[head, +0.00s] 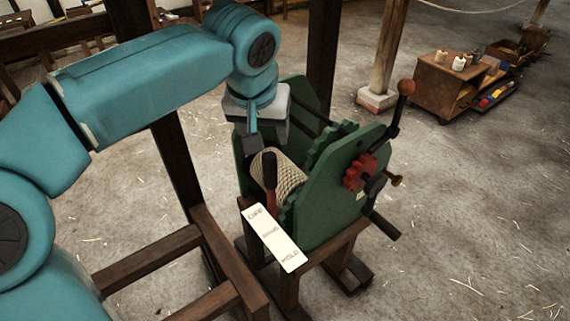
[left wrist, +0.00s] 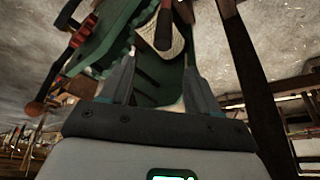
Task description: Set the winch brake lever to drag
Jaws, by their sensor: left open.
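The green winch (head: 330,195) stands on a dark timber frame with a rope-wound drum (head: 290,178) between its cheeks. My left gripper (head: 263,142) is open and empty, pointing down just above and behind the lever's top. In the left wrist view the lever grip (left wrist: 163,30) lies ahead of the spread fingers (left wrist: 158,80), apart from them.
A crank with a wooden knob (head: 406,87) and a red gear (head: 359,173) are on the winch's right cheek. Dark posts (head: 323,55) rise behind. The straw-strewn floor at right is clear.

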